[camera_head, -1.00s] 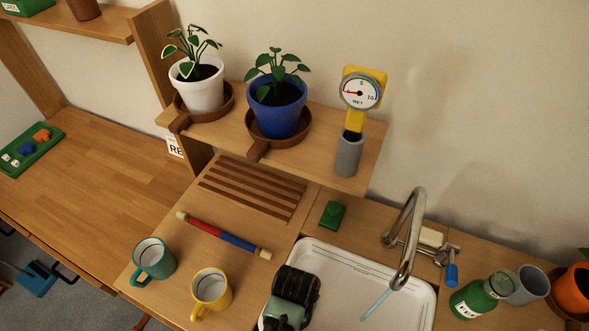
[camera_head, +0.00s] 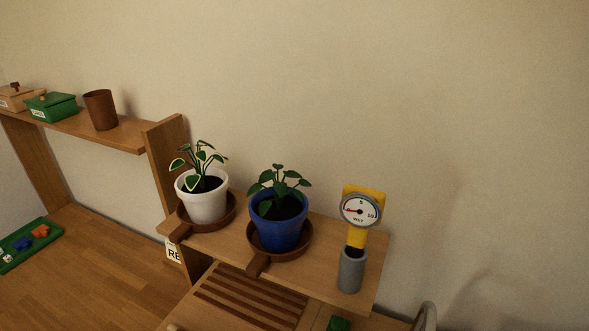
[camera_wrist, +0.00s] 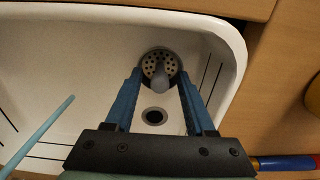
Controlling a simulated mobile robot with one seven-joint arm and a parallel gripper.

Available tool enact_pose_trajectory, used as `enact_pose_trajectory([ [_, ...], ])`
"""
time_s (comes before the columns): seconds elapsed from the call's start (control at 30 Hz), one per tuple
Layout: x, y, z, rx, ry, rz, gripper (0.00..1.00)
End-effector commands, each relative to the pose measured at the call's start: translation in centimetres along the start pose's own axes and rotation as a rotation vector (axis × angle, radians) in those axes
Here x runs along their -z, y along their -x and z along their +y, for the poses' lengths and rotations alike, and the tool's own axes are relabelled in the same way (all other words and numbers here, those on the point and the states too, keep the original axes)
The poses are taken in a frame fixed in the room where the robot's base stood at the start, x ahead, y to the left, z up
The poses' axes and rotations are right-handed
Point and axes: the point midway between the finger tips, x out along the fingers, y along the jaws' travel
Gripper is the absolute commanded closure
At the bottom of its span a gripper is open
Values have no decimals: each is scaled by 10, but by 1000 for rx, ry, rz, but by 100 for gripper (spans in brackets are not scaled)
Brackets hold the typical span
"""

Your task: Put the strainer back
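The strainer (camera_wrist: 157,64) is a round grey disc with dark holes and a grey knob on top. In the wrist view it lies in the white sink (camera_wrist: 75,45), apart from the dark drain hole (camera_wrist: 154,116). My gripper (camera_wrist: 160,73) points down into the sink with its two blue fingers spread on either side of the knob. A gap shows between each finger and the knob, so it looks open. Its height above the strainer is hard to tell. The head view does not show the sink basin, the strainer or my gripper.
A light blue stick (camera_wrist: 42,136) is at the sink's left. A red-and-blue rod (camera_wrist: 287,163) lies on the counter right of the sink. In the head view, a shelf (camera_head: 325,272) holds a white pot (camera_head: 203,204), a blue pot (camera_head: 278,231) and a yellow gauge (camera_head: 360,210).

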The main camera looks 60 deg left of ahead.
Motion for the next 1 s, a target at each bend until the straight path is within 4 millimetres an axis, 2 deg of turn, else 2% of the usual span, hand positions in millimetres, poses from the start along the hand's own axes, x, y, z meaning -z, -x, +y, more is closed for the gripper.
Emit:
enact_pose_trajectory([
  [0.27, 1, 10, 0, 0, 0, 2, 45],
  [0.7, 1, 96, 0, 0, 0, 4, 45],
  [0.83, 1, 113, 0, 0, 0, 2, 45],
  [1.0, 0, 123, 0, 0, 0, 1, 45],
])
